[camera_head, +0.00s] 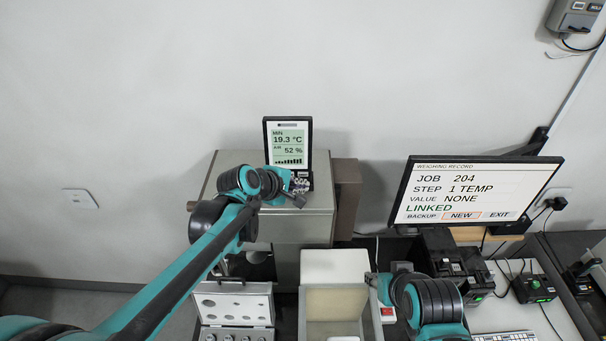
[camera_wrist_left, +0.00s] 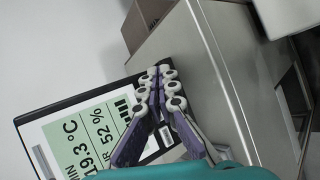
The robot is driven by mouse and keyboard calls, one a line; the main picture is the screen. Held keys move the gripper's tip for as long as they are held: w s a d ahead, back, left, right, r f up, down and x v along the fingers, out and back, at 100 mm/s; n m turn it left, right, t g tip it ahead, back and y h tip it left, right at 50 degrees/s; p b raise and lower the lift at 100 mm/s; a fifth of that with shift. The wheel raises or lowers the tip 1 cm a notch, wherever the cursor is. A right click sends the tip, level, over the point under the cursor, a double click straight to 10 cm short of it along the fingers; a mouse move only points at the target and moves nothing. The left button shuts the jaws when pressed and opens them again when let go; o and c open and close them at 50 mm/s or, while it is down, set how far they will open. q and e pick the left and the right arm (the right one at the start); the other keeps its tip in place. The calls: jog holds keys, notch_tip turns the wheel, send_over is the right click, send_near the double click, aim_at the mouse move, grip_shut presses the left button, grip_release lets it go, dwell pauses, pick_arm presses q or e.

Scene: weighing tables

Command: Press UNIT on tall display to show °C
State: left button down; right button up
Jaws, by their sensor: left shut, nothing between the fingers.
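The tall display (camera_head: 288,140) stands upright on a grey metal cabinet and reads MIN 19.3 °C and 52 %. In the left wrist view the display (camera_wrist_left: 85,135) appears turned sideways, with the same readings. My left gripper (camera_head: 302,185) is in front of the display's lower edge. In the left wrist view the left gripper (camera_wrist_left: 159,74) has its fingertips together, empty, over the display's button end. The fingers hide much of that end, and I cannot read a UNIT label or tell whether they touch. My right gripper (camera_head: 376,284) is low at right, its fingers unclear.
The grey cabinet (camera_head: 318,224) has a brown box (camera_head: 346,200) beside it. A monitor (camera_head: 475,190) stands at right, showing a weighing record. A case of weights (camera_head: 235,302) and an open bin (camera_head: 334,302) lie in front. The wall above the display is clear.

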pick_arm(q)
jog(key=shift+s+r+p, duration=0.15)
jog(key=shift+s, duration=0.7)
jog(key=shift+s+r+p, duration=0.1)
jog(key=shift+s+p, duration=0.05)
jog(key=shift+s, duration=0.65)
pick_arm(e)
jog(key=shift+r, duration=0.45)
pick_arm(q)
jog(key=shift+s+f, duration=0.1)
pick_arm(e)
jog(key=shift+s, duration=0.1)
